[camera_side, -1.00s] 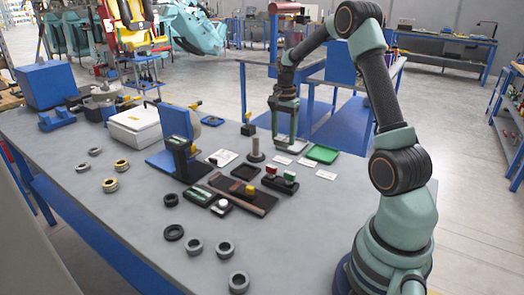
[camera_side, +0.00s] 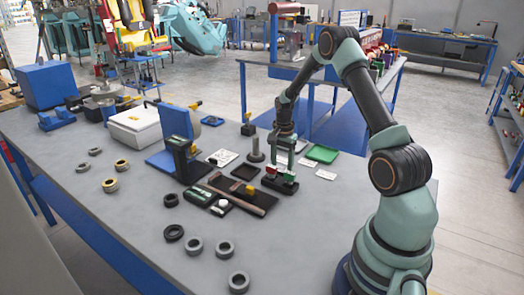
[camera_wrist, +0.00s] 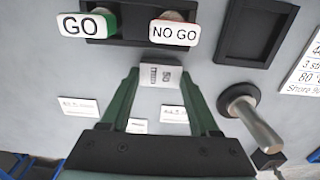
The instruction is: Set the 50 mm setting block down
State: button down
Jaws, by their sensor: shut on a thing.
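My gripper (camera_wrist: 160,80) is shut on a small pale block (camera_wrist: 160,75), which has dark markings and sits between the fingertips in the wrist view. I take it to be the 50 mm setting block; its markings are too small to read surely. In the side view my gripper (camera_side: 283,168) points down beside the black holder with the red and green handles, and the block is not clear there. I cannot tell whether the block touches the table.
The GO handle (camera_wrist: 88,25) and NO GO handle (camera_wrist: 173,32) stand just beyond the block. An empty black square tray (camera_wrist: 228,45) and a grey post (camera_wrist: 255,122) are to the right. White label cards (camera_wrist: 80,106) lie nearer. A green tray (camera_side: 322,153) stands beside my gripper.

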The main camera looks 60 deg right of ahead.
jog(key=shift+f, duration=0.1)
jog(key=shift+c, duration=0.6)
grip_release()
